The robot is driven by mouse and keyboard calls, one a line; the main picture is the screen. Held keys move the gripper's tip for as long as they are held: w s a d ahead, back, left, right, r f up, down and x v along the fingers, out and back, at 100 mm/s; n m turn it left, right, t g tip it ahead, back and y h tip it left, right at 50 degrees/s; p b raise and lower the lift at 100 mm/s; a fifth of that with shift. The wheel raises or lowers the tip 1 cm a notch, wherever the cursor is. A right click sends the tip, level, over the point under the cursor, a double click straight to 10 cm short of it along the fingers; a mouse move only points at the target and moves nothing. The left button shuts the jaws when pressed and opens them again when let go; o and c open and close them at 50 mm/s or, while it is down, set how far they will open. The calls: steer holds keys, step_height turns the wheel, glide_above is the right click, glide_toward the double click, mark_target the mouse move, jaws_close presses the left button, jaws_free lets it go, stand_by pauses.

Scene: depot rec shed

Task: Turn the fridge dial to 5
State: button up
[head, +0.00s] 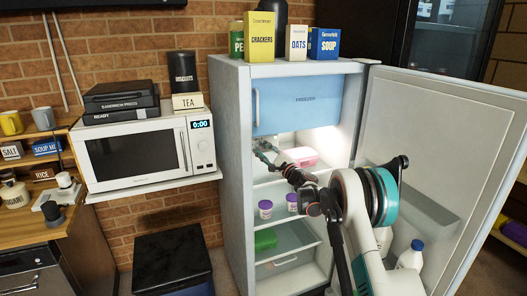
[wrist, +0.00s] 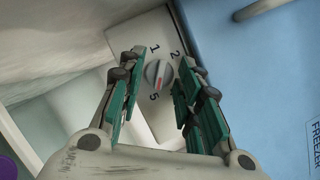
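The fridge (head: 232,170) stands with its door (head: 425,140) wide open to the right. In the wrist view the grey round dial (wrist: 158,73) sits on a pale panel (wrist: 150,32) marked 1, 2 and 5; other numbers are hidden or unclear. A red mark on the dial lies on its lower side, toward the 5; its exact alignment is hard to tell. My gripper (wrist: 160,66) is open, its green-padded fingers on either side of the dial, with gaps showing. In the head view my gripper (head: 264,150) is inside the fridge below the freezer; the dial is not discernible there.
The blue freezer door (head: 298,104) is shut just above my gripper. A pink container (head: 301,157) is close beside my arm. Purple-lidded tubs (head: 265,209) stand on a lower shelf. My arm passes between the shelves and the open door.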

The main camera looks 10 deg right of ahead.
steer(key=v, duration=1.2)
